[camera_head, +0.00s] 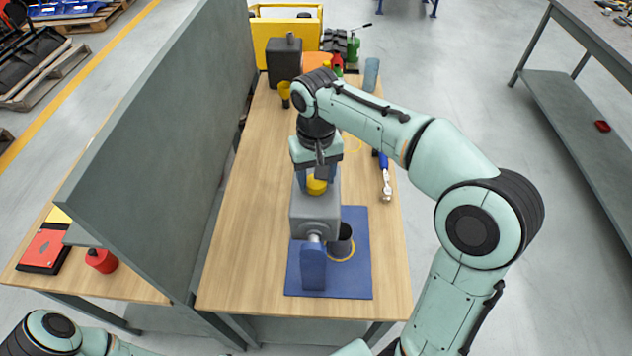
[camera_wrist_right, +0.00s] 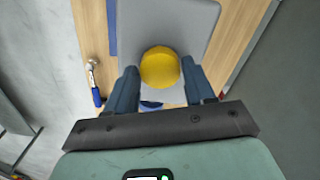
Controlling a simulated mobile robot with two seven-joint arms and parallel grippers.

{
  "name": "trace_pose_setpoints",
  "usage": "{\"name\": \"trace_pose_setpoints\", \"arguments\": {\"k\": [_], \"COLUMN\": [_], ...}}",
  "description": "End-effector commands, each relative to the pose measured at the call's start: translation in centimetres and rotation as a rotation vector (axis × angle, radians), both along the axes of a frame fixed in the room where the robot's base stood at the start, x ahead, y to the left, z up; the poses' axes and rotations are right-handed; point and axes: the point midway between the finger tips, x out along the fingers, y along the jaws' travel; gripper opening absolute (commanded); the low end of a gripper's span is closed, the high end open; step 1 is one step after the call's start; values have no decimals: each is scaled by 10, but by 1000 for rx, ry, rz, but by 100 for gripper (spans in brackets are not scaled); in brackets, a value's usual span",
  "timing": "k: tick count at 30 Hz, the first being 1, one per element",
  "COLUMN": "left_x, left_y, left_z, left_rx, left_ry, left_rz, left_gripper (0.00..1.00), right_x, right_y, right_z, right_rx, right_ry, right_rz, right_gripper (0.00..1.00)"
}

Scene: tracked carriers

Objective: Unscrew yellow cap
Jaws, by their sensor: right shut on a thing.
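The yellow cap (camera_head: 317,186) sits at the top of a grey box-shaped body (camera_head: 315,222) on the workbench. It also shows in the right wrist view (camera_wrist_right: 160,68), over the same grey body (camera_wrist_right: 197,40). My right gripper (camera_head: 315,180) reaches down from above with its dark blue fingers on both sides of the cap. In the right wrist view the right gripper (camera_wrist_right: 160,72) is shut on the cap. The cap's underside and thread are hidden. Only a link of my left arm shows at the lower left; its gripper is out of view.
A blue mat (camera_head: 356,285) lies under the grey body, with a blue block (camera_head: 313,272) and a dark cup (camera_head: 341,240) there. A blue-handled tool (camera_head: 384,165) lies right. A grey partition (camera_head: 165,150) borders the bench's left. A dark canister (camera_head: 284,60) stands behind.

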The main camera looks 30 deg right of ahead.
Motion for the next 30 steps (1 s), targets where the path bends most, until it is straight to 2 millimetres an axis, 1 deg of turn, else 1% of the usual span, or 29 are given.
{"name": "trace_pose_setpoints", "arguments": {"k": [2,12,16,20,28,30], "left_x": [0,0,0,0,0,0], "left_y": [0,0,0,0,0,0], "left_z": [0,0,0,0,0,0], "left_rx": [0,0,0,0,0,0], "left_ry": [0,0,0,0,0,0], "left_rz": [0,0,0,0,0,0], "left_gripper": [43,43,43,43,43,43], "right_x": [-1,-1,-1,-1,-1,-1], "right_y": [0,0,0,0,0,0], "right_z": [-1,-1,-1,-1,-1,-1], "right_rx": [1,2,1,1,1,2], "right_ry": [3,4,4,4,4,5], "right_rz": [60,583,754,833,840,872], "right_gripper": [23,23,23,23,23,23]}}
